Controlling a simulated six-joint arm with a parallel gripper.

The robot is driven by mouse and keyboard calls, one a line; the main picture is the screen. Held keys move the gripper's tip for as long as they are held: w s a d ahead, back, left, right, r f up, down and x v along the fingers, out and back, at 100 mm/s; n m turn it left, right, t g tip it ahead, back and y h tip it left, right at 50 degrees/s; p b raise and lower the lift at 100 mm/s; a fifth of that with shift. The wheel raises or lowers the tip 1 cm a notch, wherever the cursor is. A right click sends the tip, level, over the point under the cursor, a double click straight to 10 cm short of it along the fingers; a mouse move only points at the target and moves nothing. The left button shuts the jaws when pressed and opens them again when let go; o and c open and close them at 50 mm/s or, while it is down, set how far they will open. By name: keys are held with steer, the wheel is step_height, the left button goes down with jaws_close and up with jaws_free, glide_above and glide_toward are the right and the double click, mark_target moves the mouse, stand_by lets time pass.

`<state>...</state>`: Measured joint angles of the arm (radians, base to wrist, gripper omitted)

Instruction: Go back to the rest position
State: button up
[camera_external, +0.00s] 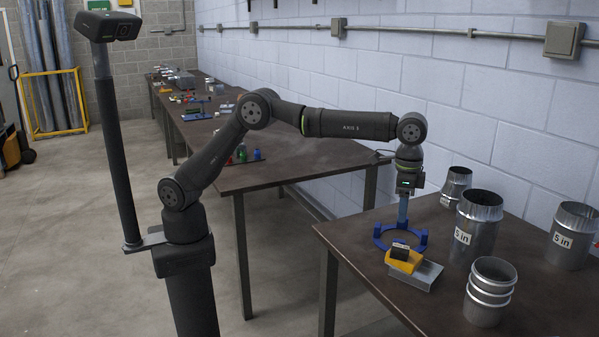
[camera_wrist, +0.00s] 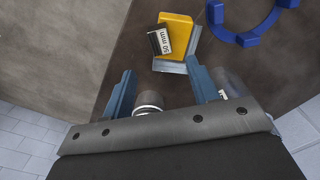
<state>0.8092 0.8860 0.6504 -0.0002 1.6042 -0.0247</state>
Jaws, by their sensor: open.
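My gripper (camera_external: 403,221) points down over the near table, by a blue ring-shaped holder (camera_external: 380,238). In the wrist view its two blue fingers (camera_wrist: 162,88) stand apart. A yellow block (camera_external: 405,264) with a black part on top lies on a grey metal piece (camera_external: 427,275) beside the holder. In the wrist view the yellow block (camera_wrist: 178,27) has a "50 mm" label, and the blue holder (camera_wrist: 247,40) is at upper right. A partly hidden round item (camera_wrist: 150,101) shows between the fingers; I cannot tell what it is.
A long second table (camera_external: 280,167) runs behind. A white block wall (camera_external: 470,100) bounds the right.

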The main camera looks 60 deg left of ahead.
mark_target(398, 246)
steer(key=shift+f, duration=0.15)
step_height(398, 246, down, 12)
steer(key=shift+r, duration=0.1)
step_height(398, 246, up, 4)
steer(key=shift+f, duration=0.1)
steer(key=shift+s+d+r, duration=0.15)
steer(key=shift+s+r, duration=0.35)
steer(key=shift+s, duration=0.05)
